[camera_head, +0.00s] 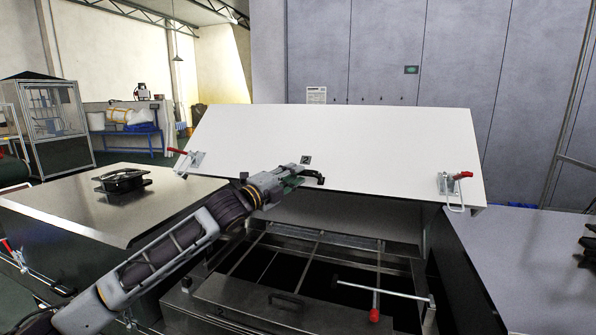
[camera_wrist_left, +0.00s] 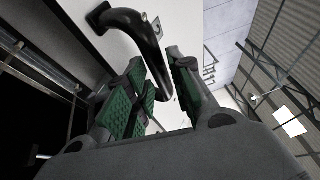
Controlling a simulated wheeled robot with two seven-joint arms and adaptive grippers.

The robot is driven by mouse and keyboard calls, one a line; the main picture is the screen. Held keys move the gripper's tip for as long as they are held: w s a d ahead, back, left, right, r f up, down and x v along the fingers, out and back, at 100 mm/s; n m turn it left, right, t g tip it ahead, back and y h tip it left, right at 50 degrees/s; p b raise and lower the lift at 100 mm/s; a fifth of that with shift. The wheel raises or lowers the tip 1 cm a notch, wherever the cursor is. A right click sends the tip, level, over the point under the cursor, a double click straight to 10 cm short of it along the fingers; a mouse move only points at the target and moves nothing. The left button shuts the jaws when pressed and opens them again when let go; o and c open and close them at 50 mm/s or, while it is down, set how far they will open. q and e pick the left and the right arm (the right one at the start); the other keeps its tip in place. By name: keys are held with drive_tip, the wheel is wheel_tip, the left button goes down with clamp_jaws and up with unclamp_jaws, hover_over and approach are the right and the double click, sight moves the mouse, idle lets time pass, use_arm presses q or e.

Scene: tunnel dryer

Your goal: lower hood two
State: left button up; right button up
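Hood two (camera_head: 330,145) is a long white panel, tilted up over the open dryer section in the head view. My left gripper (camera_head: 294,181) is at the handle. In the left wrist view, its green-padded fingers (camera_wrist_left: 163,85) stand apart, with the handle reaching between them. I cannot tell whether they touch it. My right gripper is out of view.
Red-handled clamps sit at the hood's left (camera_head: 190,160) and right (camera_head: 452,185) ends. Below is an open dark bay with metal bars and a red-knobbed rod (camera_head: 375,305). Closed metal covers flank it at left (camera_head: 70,210) and right (camera_head: 520,250).

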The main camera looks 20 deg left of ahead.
use_arm(q)
drive_tip(key=shift+x, duration=1.2)
drive_tip(key=shift+c, duration=0.4)
clamp_jaws()
